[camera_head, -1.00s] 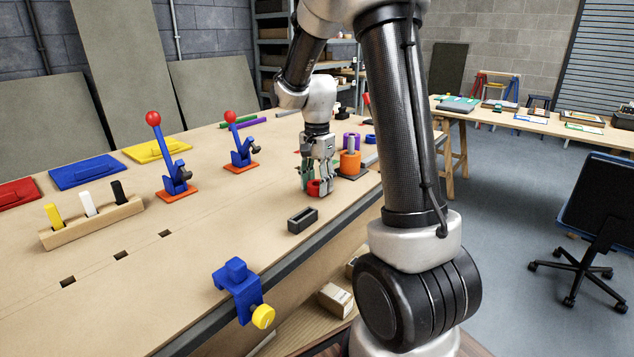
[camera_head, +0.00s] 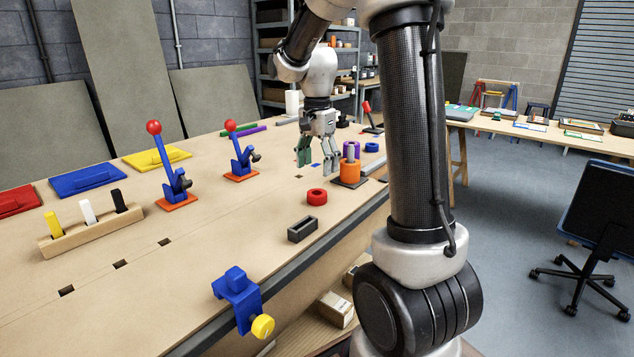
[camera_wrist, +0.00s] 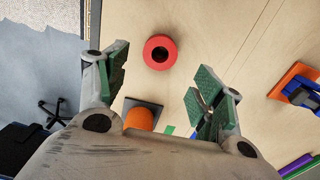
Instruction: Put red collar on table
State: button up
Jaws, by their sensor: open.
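The red collar (camera_head: 316,197) lies flat on the wooden table (camera_head: 215,225), near its front edge and behind a dark grey block. It also shows in the wrist view (camera_wrist: 160,52), lying apart from my fingers with its hole facing up. My gripper (camera_head: 318,168) is open and empty above the table, farther back than the red collar. In the wrist view its green-padded fingers (camera_wrist: 160,92) are spread wide, with nothing between them.
An orange collar (camera_head: 349,172) sits on a post with a dark base, close to the right of my gripper, with a purple collar (camera_head: 351,150) by it. A dark grey hollow block (camera_head: 302,229) stands in front of the red collar. Toggle clamps (camera_head: 241,160) stand to the left.

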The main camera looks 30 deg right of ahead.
jog(key=s+a+r+n+t, duration=0.25)
jog(key=s+r+n, duration=0.35)
jog(key=s+r, duration=0.3)
jog(key=s+a+f+n+t, duration=0.1)
jog(key=s+f+n, duration=0.1)
jog(key=s+n, duration=0.2)
jog(key=s+a+f+n+t, duration=0.1)
jog(key=s+n, duration=0.3)
jog(key=s, duration=0.6)
jog(key=shift+s+a+f, duration=0.3)
jog(key=shift+s+f, duration=0.05)
